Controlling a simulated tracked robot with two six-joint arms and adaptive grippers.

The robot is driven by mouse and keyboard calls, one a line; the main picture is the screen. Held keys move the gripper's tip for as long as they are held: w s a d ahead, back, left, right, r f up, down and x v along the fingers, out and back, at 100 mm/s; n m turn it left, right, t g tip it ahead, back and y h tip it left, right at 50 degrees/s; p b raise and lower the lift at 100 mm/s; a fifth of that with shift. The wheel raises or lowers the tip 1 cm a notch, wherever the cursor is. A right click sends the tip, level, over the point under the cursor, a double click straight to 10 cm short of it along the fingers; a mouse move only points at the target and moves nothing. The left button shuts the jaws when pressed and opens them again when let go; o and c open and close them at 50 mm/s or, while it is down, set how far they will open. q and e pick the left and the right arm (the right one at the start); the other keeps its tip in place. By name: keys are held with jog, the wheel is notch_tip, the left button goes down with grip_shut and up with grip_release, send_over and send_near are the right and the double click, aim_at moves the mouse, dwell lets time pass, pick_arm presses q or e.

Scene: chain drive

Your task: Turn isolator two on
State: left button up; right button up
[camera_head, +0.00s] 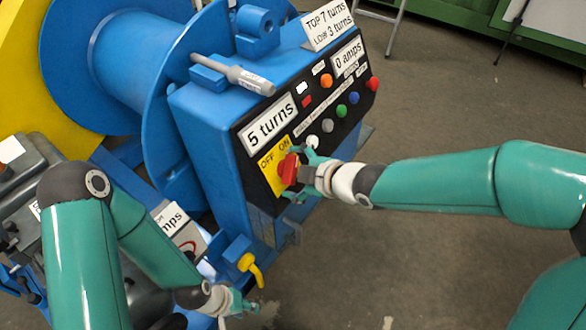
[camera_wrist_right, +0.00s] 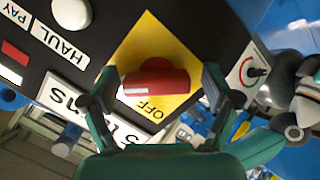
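A red rotary switch (camera_head: 287,168) sits on a yellow plate (camera_head: 270,163) marked OFF and ON, on the black face of the blue console. In the right wrist view its red handle (camera_wrist_right: 156,83) lies crosswise, with OFF readable below it and ON not readable. I cannot tell which mark it points at, and no isolator number is legible. My right gripper (camera_head: 298,172) is at the switch; its open fingers straddle the handle's ends, with small gaps showing in the wrist view. My left gripper (camera_head: 236,303) is low, below a yellow lever (camera_head: 252,268); its finger opening is unclear.
The console carries a "5 turns" display (camera_head: 270,124), a "0 amps" display (camera_head: 348,56) and several coloured buttons. A grey handle (camera_head: 240,75) lies on top. A blue drum (camera_head: 130,60) stands behind. The floor (camera_head: 440,100) right of the console is mostly clear.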

jog(key=shift+r, duration=0.2)
jog(key=shift+s+d+r, duration=0.25)
jog(key=shift+r, duration=0.05)
jog(key=v, duration=1)
jog(key=shift+s+d, duration=0.25)
jog(key=shift+s, duration=0.1)
dwell(0.5)
